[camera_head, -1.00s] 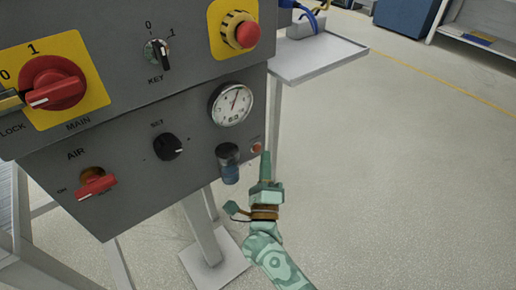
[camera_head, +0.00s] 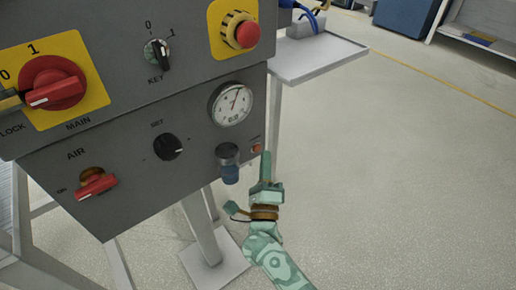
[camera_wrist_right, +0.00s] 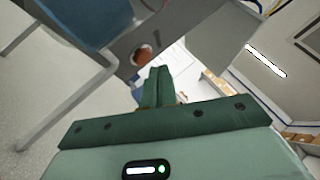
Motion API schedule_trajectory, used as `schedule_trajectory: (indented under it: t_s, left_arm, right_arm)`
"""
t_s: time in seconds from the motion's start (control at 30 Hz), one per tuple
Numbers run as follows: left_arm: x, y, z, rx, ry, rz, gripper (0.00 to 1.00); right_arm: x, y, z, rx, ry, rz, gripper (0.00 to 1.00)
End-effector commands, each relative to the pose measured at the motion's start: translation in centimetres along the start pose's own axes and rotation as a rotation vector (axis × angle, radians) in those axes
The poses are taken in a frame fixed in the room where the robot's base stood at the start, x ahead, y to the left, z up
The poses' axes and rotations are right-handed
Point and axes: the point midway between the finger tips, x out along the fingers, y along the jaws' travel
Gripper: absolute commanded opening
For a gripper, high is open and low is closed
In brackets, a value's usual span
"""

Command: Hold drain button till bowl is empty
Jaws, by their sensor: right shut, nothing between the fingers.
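The drain button (camera_head: 257,147) is a small orange-red round button low at the right edge of the grey panel. The bowl (camera_head: 230,173) hangs just left of it, a clear cup under a dark cap with blue liquid inside. My right gripper (camera_head: 265,154) is shut and empty, its fingertips beside the button at its lower right. In the right wrist view the closed fingers (camera_wrist_right: 158,72) point toward a red-brown round thing (camera_wrist_right: 143,54), likely the button. I cannot tell whether they touch it. My left gripper is out of view.
The panel carries a pressure gauge (camera_head: 231,104), a black SET knob (camera_head: 168,147), a red AIR handle (camera_head: 97,186), a red MAIN switch (camera_head: 54,84), a key switch (camera_head: 158,54) and an emergency stop (camera_head: 246,35). A grey shelf (camera_head: 315,58) stands behind. The floor at right is clear.

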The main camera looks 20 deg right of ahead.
Motion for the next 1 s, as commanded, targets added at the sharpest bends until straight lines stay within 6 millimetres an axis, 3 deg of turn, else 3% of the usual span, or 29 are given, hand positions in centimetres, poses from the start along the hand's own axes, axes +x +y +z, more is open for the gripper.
schedule_trajectory:
  t_s: [1.0]
  left_arm:
    - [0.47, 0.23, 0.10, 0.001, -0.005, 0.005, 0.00]
  right_arm:
    - [0.85, 0.60, 0.62, 0.000, 0.000, 0.000, 0.00]
